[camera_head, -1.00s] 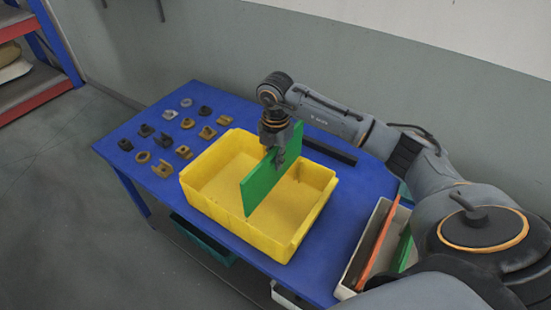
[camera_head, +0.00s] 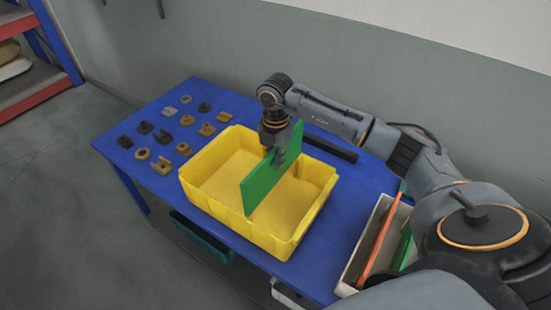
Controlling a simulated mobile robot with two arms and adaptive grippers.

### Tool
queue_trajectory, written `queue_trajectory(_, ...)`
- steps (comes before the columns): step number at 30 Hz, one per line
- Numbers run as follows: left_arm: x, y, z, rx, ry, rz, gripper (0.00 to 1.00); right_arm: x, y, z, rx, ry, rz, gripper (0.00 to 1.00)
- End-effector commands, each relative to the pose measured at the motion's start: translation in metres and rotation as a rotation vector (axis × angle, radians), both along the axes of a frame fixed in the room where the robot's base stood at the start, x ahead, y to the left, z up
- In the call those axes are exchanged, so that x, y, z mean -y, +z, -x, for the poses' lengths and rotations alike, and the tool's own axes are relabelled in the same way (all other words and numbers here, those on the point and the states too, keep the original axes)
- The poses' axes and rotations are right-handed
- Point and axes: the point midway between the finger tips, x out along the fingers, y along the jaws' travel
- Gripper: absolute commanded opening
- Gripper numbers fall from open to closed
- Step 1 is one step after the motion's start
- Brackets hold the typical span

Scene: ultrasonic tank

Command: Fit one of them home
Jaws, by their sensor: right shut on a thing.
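A yellow bin (camera_head: 212,202) stands open on the blue table (camera_head: 165,205). My right gripper (camera_head: 279,158) is shut on the top edge of a green panel (camera_head: 262,187) and holds it upright over the bin. The panel's lower part is between the bin's walls, crossing it slantwise. I cannot tell whether its edges touch the walls or the floor. A white box (camera_head: 352,266) at the table's right holds an orange panel (camera_head: 380,244) and another green panel (camera_head: 403,249), partly hidden by my arm. My left gripper is not in view.
Several small brown, grey and dark parts (camera_head: 164,165) lie in rows on the table's left. A dark bar (camera_head: 330,149) lies behind the bin. The wall is close behind the table. A teal bin (camera_head: 203,238) sits below the table.

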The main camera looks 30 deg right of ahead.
Motion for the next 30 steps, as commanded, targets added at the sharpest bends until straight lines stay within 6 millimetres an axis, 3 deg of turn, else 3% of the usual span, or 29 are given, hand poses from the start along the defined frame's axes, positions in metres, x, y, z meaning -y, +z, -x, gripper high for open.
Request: queue_trajectory(30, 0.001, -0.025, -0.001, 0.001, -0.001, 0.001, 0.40, 0.000, -0.037, 0.000, 0.001, 0.000, 0.000, 0.00)
